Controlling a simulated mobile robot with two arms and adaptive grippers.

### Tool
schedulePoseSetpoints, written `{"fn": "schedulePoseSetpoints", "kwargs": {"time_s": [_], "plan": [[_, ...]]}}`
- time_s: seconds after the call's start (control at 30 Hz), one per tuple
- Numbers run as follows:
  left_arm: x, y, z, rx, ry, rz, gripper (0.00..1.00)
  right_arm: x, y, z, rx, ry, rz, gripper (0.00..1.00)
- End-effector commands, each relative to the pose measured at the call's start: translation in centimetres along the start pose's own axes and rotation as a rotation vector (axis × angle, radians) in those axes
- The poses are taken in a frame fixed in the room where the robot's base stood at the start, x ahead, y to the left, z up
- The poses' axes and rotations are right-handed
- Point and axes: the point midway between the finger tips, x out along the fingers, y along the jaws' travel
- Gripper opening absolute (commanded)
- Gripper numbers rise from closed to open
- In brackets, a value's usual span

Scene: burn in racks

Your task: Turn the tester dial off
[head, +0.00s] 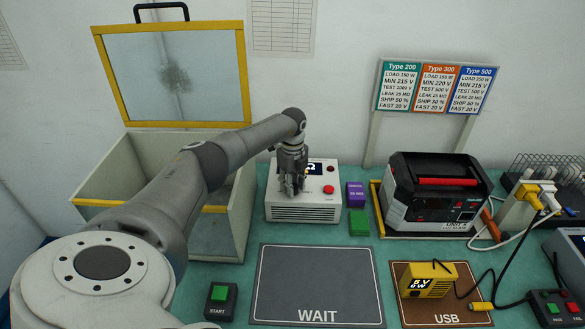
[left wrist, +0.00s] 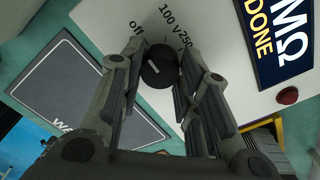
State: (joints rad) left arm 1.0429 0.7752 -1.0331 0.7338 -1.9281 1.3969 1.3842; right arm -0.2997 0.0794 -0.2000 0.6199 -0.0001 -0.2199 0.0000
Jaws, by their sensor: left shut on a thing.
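The tester (head: 318,205) is a white box with a red button (head: 329,189) and a small display, standing at the back of the green bench. My left gripper (head: 291,188) reaches down to its front from above. In the left wrist view the black tester dial (left wrist: 160,68) sits between the fingertips of my left gripper (left wrist: 158,72), which is shut on it. Labels "off", "100 V" and "250" are printed around the dial. A short white line marks its face; its exact setting is hard to tell. The tester display (left wrist: 280,40) reads "MΩ" and "DONE". My right gripper is not in view.
An open yellow-edged bin (head: 238,225) stands left of the tester. Purple (head: 355,194) and green (head: 359,222) blocks sit to its right, then a black-and-white unit (head: 435,192). A grey WAIT mat (head: 315,283) lies empty in front, beside a START button (head: 220,300).

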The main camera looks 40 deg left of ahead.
Motion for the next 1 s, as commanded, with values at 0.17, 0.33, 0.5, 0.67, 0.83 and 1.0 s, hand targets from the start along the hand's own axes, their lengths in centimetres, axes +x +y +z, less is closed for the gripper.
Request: {"fn": "schedulePoseSetpoints", "kwargs": {"time_s": [0.17, 0.33, 0.5, 0.67, 0.83, 1.0], "plan": [[-0.12, -0.09, 0.09, -0.009, -0.001, -0.004, 0.07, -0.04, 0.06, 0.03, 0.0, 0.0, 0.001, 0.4], [-0.12, -0.09, 0.09, -0.008, -0.001, -0.004, 0.07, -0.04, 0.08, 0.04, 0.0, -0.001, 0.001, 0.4], [-0.11, -0.07, 0.09, -0.008, -0.001, -0.003, 0.45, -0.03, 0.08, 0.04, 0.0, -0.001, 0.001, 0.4], [-0.06, -0.04, 0.05, -0.007, -0.001, -0.002, 0.54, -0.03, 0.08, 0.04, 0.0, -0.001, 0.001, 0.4], [-0.03, -0.02, 0.03, -0.006, 0.0, -0.001, 0.54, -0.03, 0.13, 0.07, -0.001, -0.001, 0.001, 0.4], [-0.85, -0.09, 0.08, -0.005, -0.001, -0.004, 0.54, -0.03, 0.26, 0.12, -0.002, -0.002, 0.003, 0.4]]}}
